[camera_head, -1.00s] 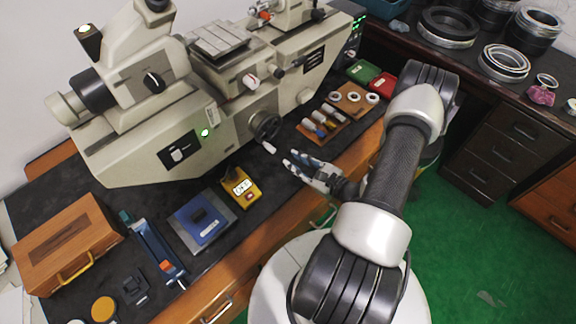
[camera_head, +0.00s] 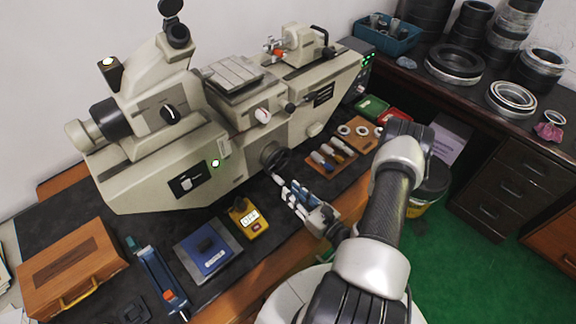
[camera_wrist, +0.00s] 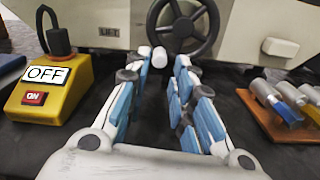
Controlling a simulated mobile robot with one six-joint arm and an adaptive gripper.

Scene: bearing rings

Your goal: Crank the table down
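The crank is a dark handwheel (camera_wrist: 186,27) on the front of the grey machine; in the head view the handwheel (camera_head: 272,156) is partly hidden. Its white handle (camera_wrist: 160,57) points toward my gripper in the wrist view. My gripper (camera_wrist: 167,66) is open, with its blue and white fingers on either side of the handle's near end. Whether a finger touches the handle cannot be told. In the head view my gripper (camera_head: 282,185) is just in front of the handwheel. The machine's table (camera_head: 233,76) is a grey slotted plate on top. A "LIFT" label (camera_wrist: 109,31) is beside the wheel.
A yellow switch box (camera_wrist: 50,88) reading "OFF" stands left of my gripper. A wooden rack (camera_wrist: 283,117) with metal cylinders stands close on the right. A blue plate block (camera_head: 207,248) and a wooden case (camera_head: 72,265) lie further left on the bench.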

